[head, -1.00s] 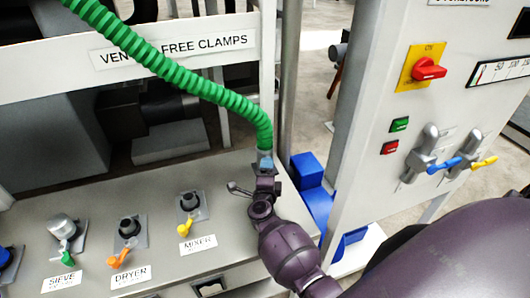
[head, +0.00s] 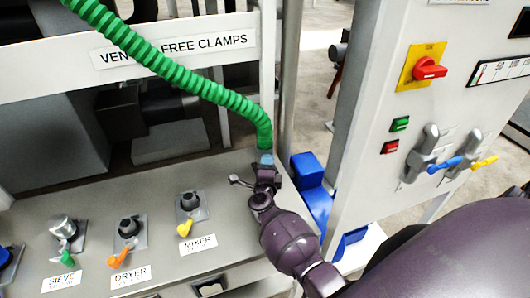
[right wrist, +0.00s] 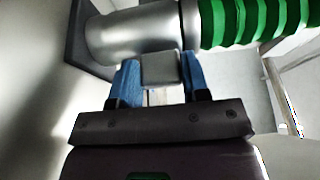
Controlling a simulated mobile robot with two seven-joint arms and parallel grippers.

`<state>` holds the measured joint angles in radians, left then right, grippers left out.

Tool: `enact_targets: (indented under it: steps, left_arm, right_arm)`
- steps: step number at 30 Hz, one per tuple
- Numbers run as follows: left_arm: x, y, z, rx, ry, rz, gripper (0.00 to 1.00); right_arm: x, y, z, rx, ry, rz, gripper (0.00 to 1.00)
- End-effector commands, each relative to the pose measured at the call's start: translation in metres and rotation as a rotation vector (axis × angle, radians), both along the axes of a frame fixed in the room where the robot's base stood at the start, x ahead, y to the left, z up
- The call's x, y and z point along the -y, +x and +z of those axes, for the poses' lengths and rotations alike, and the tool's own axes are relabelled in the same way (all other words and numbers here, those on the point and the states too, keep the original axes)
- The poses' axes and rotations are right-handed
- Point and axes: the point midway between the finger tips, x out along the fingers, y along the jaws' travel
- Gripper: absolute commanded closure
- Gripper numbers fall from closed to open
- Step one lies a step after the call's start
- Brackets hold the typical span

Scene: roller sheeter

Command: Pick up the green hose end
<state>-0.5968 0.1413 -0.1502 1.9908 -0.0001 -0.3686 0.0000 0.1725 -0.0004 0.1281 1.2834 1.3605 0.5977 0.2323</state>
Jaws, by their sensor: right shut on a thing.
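The green ribbed hose (head: 165,68) runs from the top left of the head view down to my right gripper. Its metal end coupling (right wrist: 135,35) and the green ribs beside it (right wrist: 255,20) fill the top of the right wrist view. My right gripper (head: 265,163) is shut; its blue fingers (right wrist: 158,80) stand either side of a small grey block (right wrist: 160,70) under the coupling. In the head view the gripper hides most of the hose end. My left gripper is not in view.
The grey bench holds fittings with coloured levers, labelled SIEVE (head: 61,281), DRYER (head: 130,276) and MIXER (head: 198,243). A white panel (head: 170,40) stands behind. A control cabinet (head: 370,120) with switches rises on the right, with blue parts (head: 308,170) beside it.

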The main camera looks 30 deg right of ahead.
Motion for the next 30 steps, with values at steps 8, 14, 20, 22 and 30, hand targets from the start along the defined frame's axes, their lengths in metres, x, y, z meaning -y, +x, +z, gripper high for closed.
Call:
enact_targets:
  steps: [8,14,20,22,30]
  left_arm:
    - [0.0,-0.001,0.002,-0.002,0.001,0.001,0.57]
    - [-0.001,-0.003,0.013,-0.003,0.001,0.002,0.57]
    - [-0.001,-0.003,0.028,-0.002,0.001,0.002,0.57]
    - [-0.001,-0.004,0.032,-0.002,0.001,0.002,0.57]
    - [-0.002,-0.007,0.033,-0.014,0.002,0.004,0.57]
  right_arm:
    - [-0.001,0.001,0.005,0.003,0.001,0.0,0.98]
    - [-0.001,0.001,0.034,0.007,0.002,0.0,0.98]
    - [-0.001,0.001,0.07,0.006,0.003,0.0,0.98]
    - [0.0,0.001,0.08,0.005,0.002,-0.001,0.98]
    - [0.0,0.0,0.101,0.003,0.0,0.0,0.98]
